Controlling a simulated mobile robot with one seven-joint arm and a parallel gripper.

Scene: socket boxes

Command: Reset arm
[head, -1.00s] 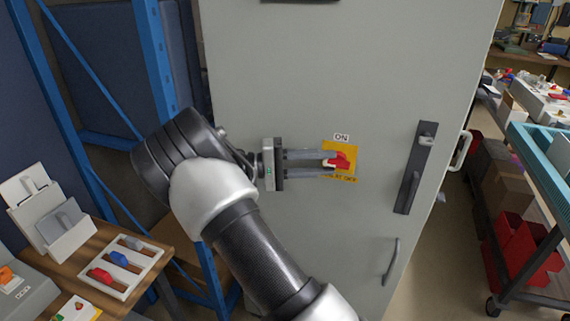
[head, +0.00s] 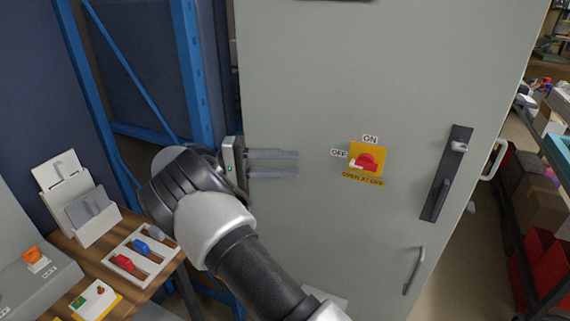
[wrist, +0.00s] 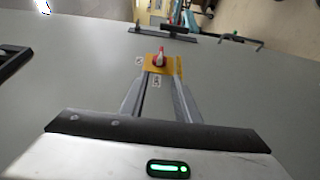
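My gripper (head: 297,163) is in front of the grey cabinet door, to the left of the switch. Its two long fingers are parallel with a gap between them and nothing in it. A red rotary switch (head: 366,163) sits on a yellow plate on the door, with an ON label above it and an OFF label at its left. The switch handle's pale end points left, toward the OFF label. The wrist view shows the red switch (wrist: 160,57) beyond the fingertips (wrist: 162,80), apart from them.
The grey cabinet (head: 310,60) fills the middle, with a dark latch handle (head: 446,175) at its right. A wooden table (head: 82,240) at left carries a panel with red and blue switches (head: 140,254). A blue rack frame (head: 195,80) stands behind my arm.

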